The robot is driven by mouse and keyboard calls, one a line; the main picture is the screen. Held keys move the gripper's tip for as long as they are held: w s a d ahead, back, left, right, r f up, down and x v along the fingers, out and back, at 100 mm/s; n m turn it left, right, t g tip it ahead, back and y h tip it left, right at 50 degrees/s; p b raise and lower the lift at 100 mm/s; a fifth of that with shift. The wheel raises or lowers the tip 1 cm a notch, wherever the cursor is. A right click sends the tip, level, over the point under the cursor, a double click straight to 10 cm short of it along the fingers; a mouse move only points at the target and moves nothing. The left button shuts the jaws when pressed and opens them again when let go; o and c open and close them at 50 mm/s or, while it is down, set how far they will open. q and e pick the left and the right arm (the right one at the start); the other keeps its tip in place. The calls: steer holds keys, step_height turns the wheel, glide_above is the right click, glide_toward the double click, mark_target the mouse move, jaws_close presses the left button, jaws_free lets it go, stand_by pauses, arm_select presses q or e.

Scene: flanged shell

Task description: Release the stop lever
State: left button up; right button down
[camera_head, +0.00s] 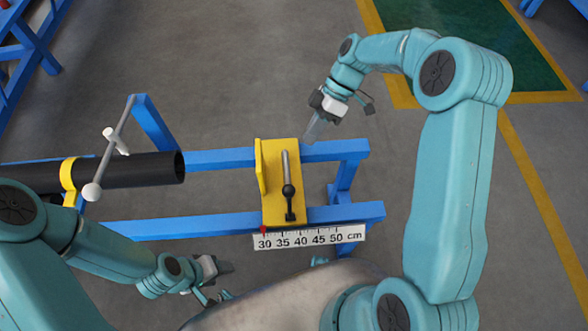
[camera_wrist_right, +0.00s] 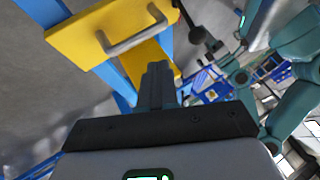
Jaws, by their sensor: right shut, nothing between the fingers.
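The yellow stop block (camera_head: 271,205) sits across the two blue rails, with an upright yellow plate (camera_head: 261,168) on its left side. On its top are a grey bar handle (camera_head: 285,163) and a black lever (camera_head: 290,204) with a round knob. In the right wrist view, the grey handle (camera_wrist_right: 131,36) and the black knob (camera_wrist_right: 197,34) show beyond the fingers. My right gripper (camera_head: 312,131) is shut and empty, just right of the block's far end, apart from the lever. My left gripper (camera_head: 226,267) is low, in front of the near rail; its finger gap is unclear.
A scale (camera_head: 309,237) marked 30 to 50 cm runs along the near rail, with a red pointer near 30. A black pipe (camera_head: 140,169) lies on the left, with a yellow strap (camera_head: 68,174) and a grey T-handled bar (camera_head: 112,143). Floor beyond the rails is clear.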

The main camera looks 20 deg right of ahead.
mark_target(289, 202)
steer(key=s+a+f, duration=0.5)
steer(key=a, duration=0.1)
steer(key=shift+s+a+f, duration=0.35)
steer(key=shift+a, duration=0.05)
